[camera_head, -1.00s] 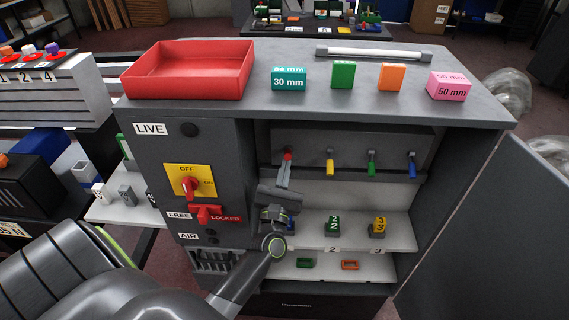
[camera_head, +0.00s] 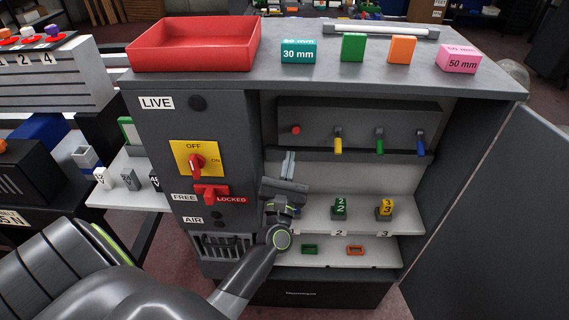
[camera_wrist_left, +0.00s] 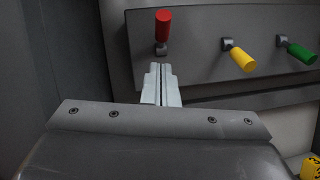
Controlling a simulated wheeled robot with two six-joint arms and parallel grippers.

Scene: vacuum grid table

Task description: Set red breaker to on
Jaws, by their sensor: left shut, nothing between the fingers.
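The red breaker lever (camera_head: 295,129) is at the left end of the breaker row inside the open cabinet. In the left wrist view its red handle (camera_wrist_left: 163,25) points up from its pivot. The yellow lever (camera_head: 338,145), green lever (camera_head: 379,146) and blue lever (camera_head: 421,147) tilt down. My left gripper (camera_head: 288,155) is shut and empty, just below the red lever and apart from it. In the left wrist view its closed fingertips (camera_wrist_left: 160,70) lie under the red lever's pivot. My right gripper is not in view.
The cabinet's left panel holds a yellow rotary switch plate (camera_head: 194,158) and a red FREE/LOCKED latch (camera_head: 211,194). Shelves below carry numbered blocks (camera_head: 340,208). An open door (camera_head: 480,190) stands at the right. A red tray (camera_head: 195,45) and blocks sit on top.

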